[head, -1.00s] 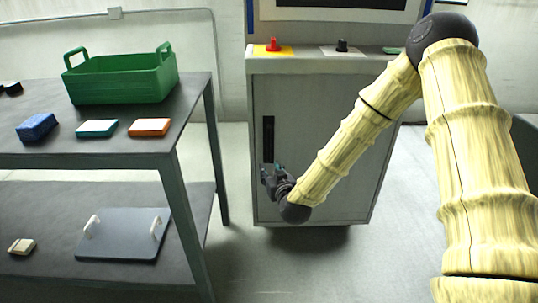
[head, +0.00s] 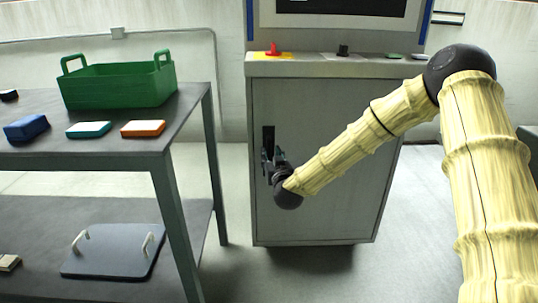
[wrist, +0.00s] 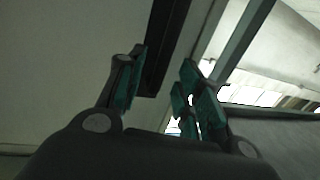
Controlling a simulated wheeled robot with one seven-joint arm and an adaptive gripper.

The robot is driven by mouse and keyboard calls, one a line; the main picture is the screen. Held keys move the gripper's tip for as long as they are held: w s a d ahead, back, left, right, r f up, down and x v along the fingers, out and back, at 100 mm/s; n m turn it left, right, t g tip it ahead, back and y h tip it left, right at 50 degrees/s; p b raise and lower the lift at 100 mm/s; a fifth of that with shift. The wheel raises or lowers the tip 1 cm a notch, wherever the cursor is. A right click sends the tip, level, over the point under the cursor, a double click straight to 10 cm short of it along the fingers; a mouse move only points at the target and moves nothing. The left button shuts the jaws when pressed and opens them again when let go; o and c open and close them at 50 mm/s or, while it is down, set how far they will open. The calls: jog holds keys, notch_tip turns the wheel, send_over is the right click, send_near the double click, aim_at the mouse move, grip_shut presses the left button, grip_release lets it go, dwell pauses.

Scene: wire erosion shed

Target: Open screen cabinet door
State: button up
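The screen cabinet (head: 325,150) stands ahead, with a flat grey door that looks closed. Its dark upright handle (head: 268,138) is near the door's left edge. My gripper (head: 272,160) is at the handle's lower part in the head view, and covers that end. In the wrist view my gripper (wrist: 163,65) has its teal-padded fingers apart. The dark handle bar (wrist: 168,40) shows between and beyond the fingertips, nearer the left finger. I cannot tell whether either finger touches it.
A dark two-level table (head: 190,125) stands left of the cabinet, bearing a green crate (head: 118,88) and several small blocks. A grey panel with two handles (head: 112,262) lies on its lower shelf. Floor (head: 300,275) in front of the cabinet is clear.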

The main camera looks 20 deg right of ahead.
aim_at(269, 151)
jog(key=shift+w+d+b, duration=0.15)
jog(key=shift+w+b, duration=0.25)
jog(key=shift+w, duration=1.55)
grip_shut()
